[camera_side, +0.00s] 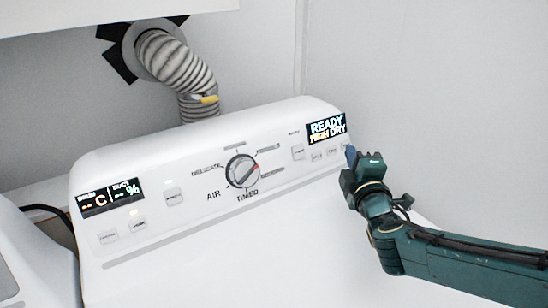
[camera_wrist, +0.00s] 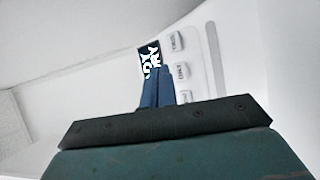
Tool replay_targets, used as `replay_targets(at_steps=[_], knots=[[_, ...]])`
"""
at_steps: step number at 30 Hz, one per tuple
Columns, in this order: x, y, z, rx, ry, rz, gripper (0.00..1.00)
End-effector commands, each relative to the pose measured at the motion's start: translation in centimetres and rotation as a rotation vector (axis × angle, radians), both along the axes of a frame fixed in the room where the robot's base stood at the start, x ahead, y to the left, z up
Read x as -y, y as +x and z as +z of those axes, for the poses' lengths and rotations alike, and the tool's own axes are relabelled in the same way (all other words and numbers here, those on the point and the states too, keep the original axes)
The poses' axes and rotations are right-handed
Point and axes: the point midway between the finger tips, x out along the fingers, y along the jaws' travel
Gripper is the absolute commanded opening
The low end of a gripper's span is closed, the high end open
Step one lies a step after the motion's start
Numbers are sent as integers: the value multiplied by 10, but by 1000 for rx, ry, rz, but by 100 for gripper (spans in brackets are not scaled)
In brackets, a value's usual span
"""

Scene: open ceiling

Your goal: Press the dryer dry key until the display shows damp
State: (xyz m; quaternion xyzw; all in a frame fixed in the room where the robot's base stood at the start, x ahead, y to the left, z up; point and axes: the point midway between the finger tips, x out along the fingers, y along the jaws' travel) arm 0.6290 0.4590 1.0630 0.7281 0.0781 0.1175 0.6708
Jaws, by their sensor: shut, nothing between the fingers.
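The dryer's right display (camera_side: 326,128) is lit and reads "READY" above, with "HIGH" in yellow and "DRY" in white below. Part of this display (camera_wrist: 150,58) also shows in the wrist view. Under it is a row of small pale keys (camera_side: 316,157), seen in the wrist view as a column of keys (camera_wrist: 182,72). Their labels are too small to tell which is the dry key. My gripper (camera_side: 350,154) is shut and empty, its blue tips just by the right end of the key row. In the wrist view the fingertips (camera_wrist: 157,72) partly cover the display; contact cannot be told.
A dial (camera_side: 242,171) sits mid-panel, and a second lit display (camera_side: 110,197) with several keys is at the left. A ribbed hose (camera_side: 178,65) rises behind the dryer (camera_side: 200,262). A white wall (camera_side: 430,90) stands behind at the right.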

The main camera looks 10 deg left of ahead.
Motion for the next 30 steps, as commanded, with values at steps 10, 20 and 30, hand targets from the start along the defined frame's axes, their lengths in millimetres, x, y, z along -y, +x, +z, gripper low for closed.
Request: replay_targets(at_steps=[10, 20, 30], knots=[[-13, 14, -7, -1, 2, 0, 0], [-16, 16, -9, -1, 1, 1, 0], [-16, 16, -8, -1, 1, 1, 0]])
